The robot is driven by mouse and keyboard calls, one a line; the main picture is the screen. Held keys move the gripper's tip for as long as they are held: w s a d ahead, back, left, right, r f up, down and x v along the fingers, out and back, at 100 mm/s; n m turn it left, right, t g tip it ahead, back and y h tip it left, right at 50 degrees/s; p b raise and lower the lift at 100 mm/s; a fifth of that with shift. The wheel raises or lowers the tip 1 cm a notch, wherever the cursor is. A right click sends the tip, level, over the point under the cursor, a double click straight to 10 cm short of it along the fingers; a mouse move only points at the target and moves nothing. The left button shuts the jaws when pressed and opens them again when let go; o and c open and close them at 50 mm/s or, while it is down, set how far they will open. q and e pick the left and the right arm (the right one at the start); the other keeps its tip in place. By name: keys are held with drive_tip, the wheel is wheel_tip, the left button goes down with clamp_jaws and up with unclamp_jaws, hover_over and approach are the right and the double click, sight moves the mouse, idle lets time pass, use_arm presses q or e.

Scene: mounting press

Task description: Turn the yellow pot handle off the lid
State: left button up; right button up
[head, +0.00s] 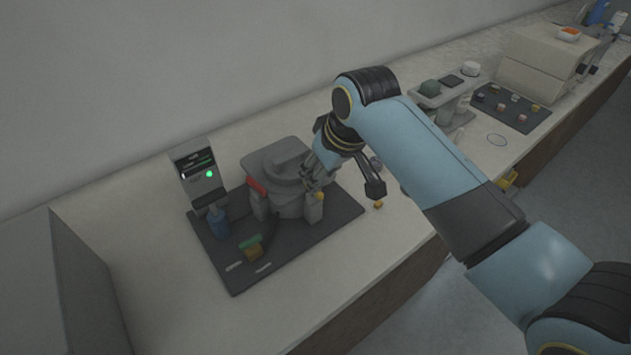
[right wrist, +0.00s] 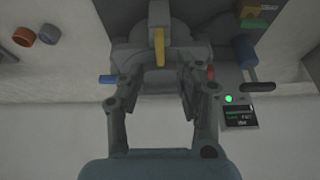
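The grey mounting press (head: 268,205) stands on a dark base plate, with its round grey lid (head: 282,163) on top. The yellow pot handle shows in the right wrist view (right wrist: 159,46) as an upright yellow bar against the grey lid (right wrist: 180,28). My right gripper (right wrist: 158,88) is open, with a finger on either side of the handle's line and a wide gap to each. I cannot tell whether the tips reach the handle's depth. In the head view my right gripper (head: 314,180) is at the press's right side and partly hides it. My left gripper is not in view.
A control box (head: 198,178) with a green light stands left of the press. A blue cylinder (head: 218,223) and a green-and-yellow block (head: 252,246) are at the plate's front left. A dark tray (head: 512,108) with several small pieces lies farther right. The bench front is mostly clear.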

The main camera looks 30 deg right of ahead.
drive_tip(key=shift+x, duration=2.7)
clamp_jaws()
